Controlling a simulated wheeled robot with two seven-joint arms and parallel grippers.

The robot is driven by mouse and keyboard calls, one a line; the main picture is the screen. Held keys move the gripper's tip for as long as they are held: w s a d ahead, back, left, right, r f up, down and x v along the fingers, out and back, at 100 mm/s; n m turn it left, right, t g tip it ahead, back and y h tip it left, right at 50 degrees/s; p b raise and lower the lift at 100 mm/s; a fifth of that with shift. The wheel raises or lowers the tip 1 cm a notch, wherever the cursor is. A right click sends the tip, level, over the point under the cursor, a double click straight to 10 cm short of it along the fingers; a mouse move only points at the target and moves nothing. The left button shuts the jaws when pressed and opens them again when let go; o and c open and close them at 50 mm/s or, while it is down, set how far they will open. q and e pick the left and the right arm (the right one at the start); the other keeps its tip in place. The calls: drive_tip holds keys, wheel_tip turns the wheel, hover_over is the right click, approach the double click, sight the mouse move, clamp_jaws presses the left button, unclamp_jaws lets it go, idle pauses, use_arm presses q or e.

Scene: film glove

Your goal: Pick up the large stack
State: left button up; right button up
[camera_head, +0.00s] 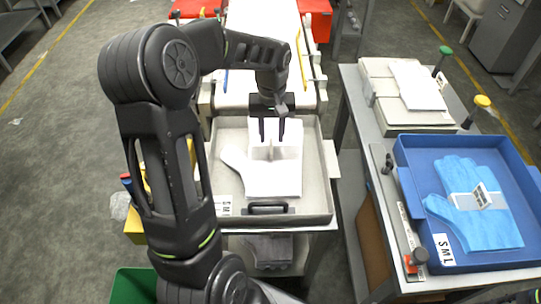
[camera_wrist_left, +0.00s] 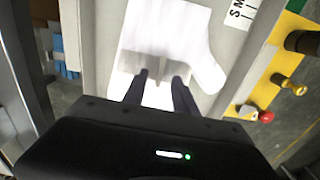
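A stack of white film gloves (camera_head: 262,182) lies in a grey tray (camera_head: 322,192) in the middle of the head view. A pale upright piece stands on it near its far end. My left gripper (camera_head: 272,130) points down over this far part, its two fingers apart with a gap between them. In the left wrist view the fingertips (camera_wrist_left: 160,80) reach over the white stack (camera_wrist_left: 165,32), close to the pale piece; contact cannot be told. A blue glove stack (camera_head: 500,225) with a white band lies in a blue tray (camera_head: 525,170) on the right. My right gripper does not show.
A dark handle (camera_head: 268,208) sits at the grey tray's front. A green bin (camera_head: 130,286) stands at the lower left.

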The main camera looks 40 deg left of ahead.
sight(271, 145)
use_arm(q)
drive_tip(key=shift+w+a+f, duration=0.1)
drive_tip(key=shift+f, duration=1.2)
drive_tip(key=shift+a+f, duration=0.1)
drive_tip(key=shift+f, duration=1.2)
clamp_jaws()
